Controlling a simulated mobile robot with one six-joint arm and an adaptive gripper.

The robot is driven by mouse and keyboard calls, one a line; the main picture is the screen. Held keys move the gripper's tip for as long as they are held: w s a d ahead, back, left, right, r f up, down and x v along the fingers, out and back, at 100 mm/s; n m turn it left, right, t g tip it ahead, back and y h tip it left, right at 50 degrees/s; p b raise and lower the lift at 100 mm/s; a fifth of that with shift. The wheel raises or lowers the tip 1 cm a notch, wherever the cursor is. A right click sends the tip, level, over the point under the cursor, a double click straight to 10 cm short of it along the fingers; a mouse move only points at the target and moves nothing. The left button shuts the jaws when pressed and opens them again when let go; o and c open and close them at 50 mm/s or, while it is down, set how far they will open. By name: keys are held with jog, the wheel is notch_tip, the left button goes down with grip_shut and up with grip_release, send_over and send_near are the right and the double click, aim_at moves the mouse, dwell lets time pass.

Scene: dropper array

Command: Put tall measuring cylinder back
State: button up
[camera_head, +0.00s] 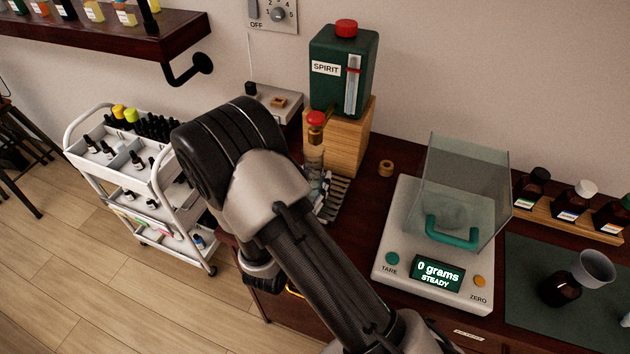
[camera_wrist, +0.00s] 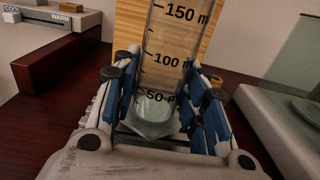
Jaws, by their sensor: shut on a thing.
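The tall measuring cylinder is clear, with black marks of 50, 100 and 150 ml. In the wrist view the cylinder (camera_wrist: 165,65) stands between the blue pads of my gripper (camera_wrist: 160,112), which is shut on it low down, around the 50 mark. In the head view the cylinder (camera_head: 314,165) shows partly behind my arm, upright below the tap of the green spirit container (camera_head: 336,75). I cannot tell whether the cylinder's base touches the slatted drip tray (camera_head: 336,195).
The spirit container sits on a wooden block (camera_head: 348,148). A scale (camera_head: 400,225) with a clear shield (camera_head: 465,185) reads 0 grams at the right. A small warming plate (camera_head: 278,103) is behind my arm. Brown bottles (camera_head: 535,182) and a green mat (camera_head: 530,290) lie farther right.

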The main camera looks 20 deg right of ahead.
jog(key=shift+x, duration=0.85)
jog(key=shift+s+f+b, duration=0.15)
jog(key=shift+f+b, duration=0.25)
jog(key=shift+a+r, duration=0.1)
jog(key=shift+a, duration=0.1)
jog(key=shift+d, duration=0.1)
jog(key=o, duration=1.4)
jog(key=shift+f, duration=0.2)
